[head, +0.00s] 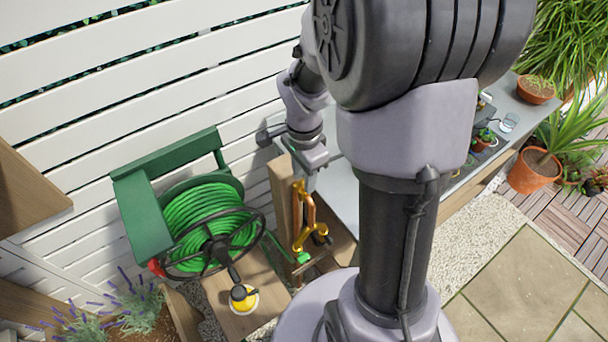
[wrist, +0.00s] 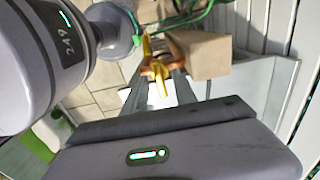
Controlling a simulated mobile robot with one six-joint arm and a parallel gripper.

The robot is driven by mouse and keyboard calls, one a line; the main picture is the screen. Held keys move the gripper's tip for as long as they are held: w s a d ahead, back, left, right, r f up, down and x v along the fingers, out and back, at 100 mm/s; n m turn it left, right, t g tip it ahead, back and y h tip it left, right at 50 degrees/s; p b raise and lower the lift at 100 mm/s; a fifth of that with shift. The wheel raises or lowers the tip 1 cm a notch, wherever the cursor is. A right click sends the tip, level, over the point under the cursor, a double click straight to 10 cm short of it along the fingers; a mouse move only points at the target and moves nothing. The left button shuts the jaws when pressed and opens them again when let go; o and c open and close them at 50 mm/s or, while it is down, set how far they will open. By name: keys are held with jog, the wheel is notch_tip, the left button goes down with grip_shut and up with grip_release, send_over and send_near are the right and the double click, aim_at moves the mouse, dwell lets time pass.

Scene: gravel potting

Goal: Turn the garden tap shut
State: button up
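The garden tap (head: 309,222) is a brass and copper-coloured fitting on a wooden post (head: 283,193), with a green hose connector (head: 303,257) below it. In the wrist view the yellow tap part (wrist: 158,72) shows at the far end of my fingers, with the copper pipe beside it and the post (wrist: 205,55) to its right. My gripper (head: 312,182) points down just above the tap. In the wrist view my gripper (wrist: 161,84) has its two grey fingers apart, with the yellow part showing between them. Whether the fingers touch it is unclear.
A green hose reel (head: 208,208) stands left of the tap. A grey bench (head: 345,185) lies behind my arm, with a white slatted fence (head: 150,90) at the back. Paving (head: 525,280) at right is clear.

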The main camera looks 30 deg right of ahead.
notch_tip(320, 180, up, 17)
jog(key=p, duration=0.5)
jog(key=shift+r+p, duration=0.2)
jog(key=shift+p, duration=0.1)
